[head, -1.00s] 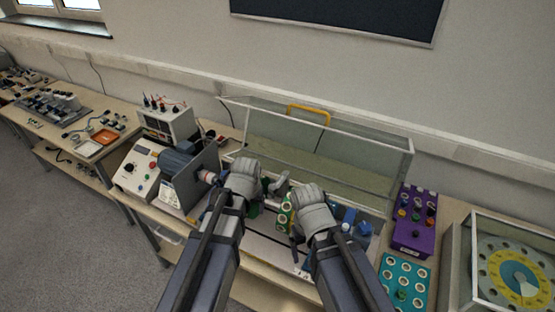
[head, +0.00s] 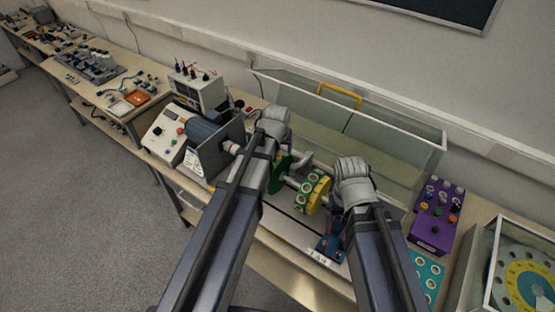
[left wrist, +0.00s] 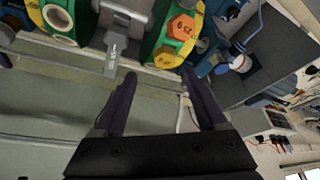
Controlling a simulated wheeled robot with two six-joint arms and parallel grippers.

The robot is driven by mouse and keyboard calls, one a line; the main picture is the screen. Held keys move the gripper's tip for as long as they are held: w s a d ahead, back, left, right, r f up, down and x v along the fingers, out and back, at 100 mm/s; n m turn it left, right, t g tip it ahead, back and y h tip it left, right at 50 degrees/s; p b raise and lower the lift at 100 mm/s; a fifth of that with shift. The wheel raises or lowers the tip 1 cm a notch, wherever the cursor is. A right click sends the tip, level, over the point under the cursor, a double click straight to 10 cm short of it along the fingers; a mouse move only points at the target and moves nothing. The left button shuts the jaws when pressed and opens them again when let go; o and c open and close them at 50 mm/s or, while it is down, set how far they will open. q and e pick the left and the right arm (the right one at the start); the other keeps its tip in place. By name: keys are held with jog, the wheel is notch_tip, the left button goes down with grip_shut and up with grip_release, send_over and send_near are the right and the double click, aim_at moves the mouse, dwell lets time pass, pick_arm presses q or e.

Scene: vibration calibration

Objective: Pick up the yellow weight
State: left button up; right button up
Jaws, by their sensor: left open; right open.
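A green disc with a yellow face (head: 318,194) sits on the machine's shaft between my grippers. In the left wrist view, a green disc (left wrist: 157,45) carries an orange hexagonal piece (left wrist: 181,27) with a number on it and a yellow piece (left wrist: 188,5) at the picture's top edge. I cannot tell which piece is the task's yellow weight. My left gripper (left wrist: 158,76) is open and empty, its fingertips just short of the discs. My right gripper (head: 352,182) is open, to the right of the yellow-faced disc; its fingertips are hard to make out.
A motor (head: 212,130) stands left of the shaft. A clear guard with a yellow handle (head: 339,95) stands behind it. A purple rack (head: 436,216) with coloured pieces and a teal holed block (head: 428,275) lie to the right. A dial device (head: 524,280) is at the far right.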

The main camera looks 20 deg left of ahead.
pick_arm(q)
jog(key=shift+a+b+x, duration=0.2)
jog(key=shift+b+x, duration=1)
jog(key=shift+x, duration=0.1)
jog(key=shift+a+b+x, duration=0.2)
jog(key=shift+b+x, duration=1)
jog(key=shift+x, duration=0.15)
jog(key=shift+r, duration=0.15)
grip_shut()
